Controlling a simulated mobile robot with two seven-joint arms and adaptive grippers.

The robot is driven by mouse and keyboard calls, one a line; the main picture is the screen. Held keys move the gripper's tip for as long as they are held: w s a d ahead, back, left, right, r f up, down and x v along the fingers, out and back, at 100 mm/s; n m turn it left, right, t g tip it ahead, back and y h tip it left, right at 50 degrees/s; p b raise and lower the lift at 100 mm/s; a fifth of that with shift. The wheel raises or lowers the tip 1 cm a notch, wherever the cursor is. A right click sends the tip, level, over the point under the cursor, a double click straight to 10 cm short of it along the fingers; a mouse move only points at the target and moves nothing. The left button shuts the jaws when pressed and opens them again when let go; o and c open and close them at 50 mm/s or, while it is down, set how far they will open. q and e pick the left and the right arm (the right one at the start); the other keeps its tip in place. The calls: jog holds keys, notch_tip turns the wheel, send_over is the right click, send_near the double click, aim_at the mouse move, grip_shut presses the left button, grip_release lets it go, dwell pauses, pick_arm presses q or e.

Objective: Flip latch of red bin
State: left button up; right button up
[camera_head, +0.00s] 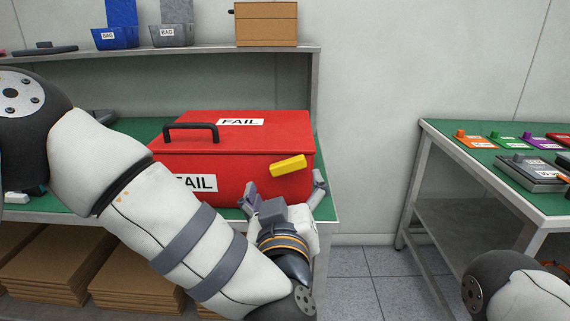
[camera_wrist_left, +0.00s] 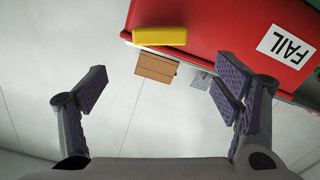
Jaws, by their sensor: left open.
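The red bin (camera_head: 240,150) stands on a green-topped bench, its lid shut, with a black handle (camera_head: 190,131) and white FAIL labels. A yellow latch (camera_head: 288,166) sits on its front near the right end, tilted slightly. My left gripper (camera_head: 285,190) is open and empty, just below and in front of the latch, apart from it. In the left wrist view, the latch (camera_wrist_left: 160,36) is beyond and between the open fingers (camera_wrist_left: 160,88), on the edge of the red bin (camera_wrist_left: 200,22). My right arm shows at the lower right of the head view; its gripper is not seen.
A shelf above the bench (camera_head: 327,200) holds blue and grey bag bins (camera_head: 115,37) and a brown box (camera_head: 265,25). Cardboard stacks (camera_head: 120,280) lie below. A second bench (camera_head: 470,150) with coloured items stands right, across a floor gap.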

aim_at(285, 164)
pick_arm(q)
jog(key=w, duration=0.7)
jog(key=shift+w+f+b, duration=0.2)
jog(key=shift+w+b, duration=0.2)
jog(key=shift+w+r, duration=0.15)
jog(key=shift+w, duration=0.45)
jog(key=c, duration=1.1)
